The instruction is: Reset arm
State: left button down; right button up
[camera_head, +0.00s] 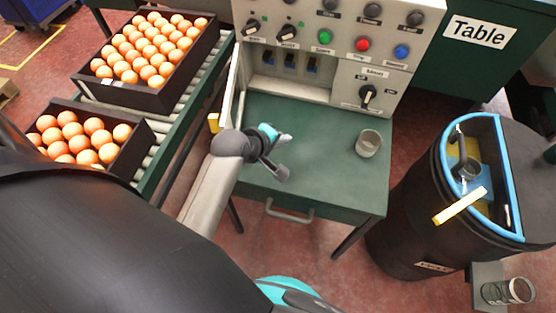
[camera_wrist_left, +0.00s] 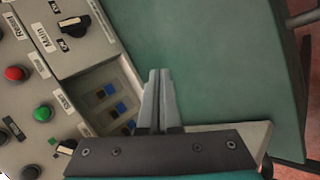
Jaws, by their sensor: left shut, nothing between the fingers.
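My left gripper (camera_head: 286,138) is over the left part of the green table top (camera_head: 318,178), in front of the control panel, apart from the loose objects. Its slim grey fingers (camera_wrist_left: 156,98) are together and empty in the left wrist view. The panel's recess with blue switches (camera_wrist_left: 115,108) shows beside them there. The right gripper is not in view.
Crates of oranges (camera_head: 150,98) (camera_head: 133,160) sit on a roller conveyor at left. A black barrel (camera_head: 405,225) with a blue rim stands at right. The table's middle is clear.

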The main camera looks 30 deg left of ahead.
pick_arm(q)
jog(key=s+m, duration=0.2)
jog(key=s+d+m+g, duration=0.1)
jog(key=s+m, duration=0.1)
jog(key=s+f+m+g, duration=0.1)
jog(key=shift+s+d+m, duration=0.3)
jog(key=shift+s+m, duration=0.1)
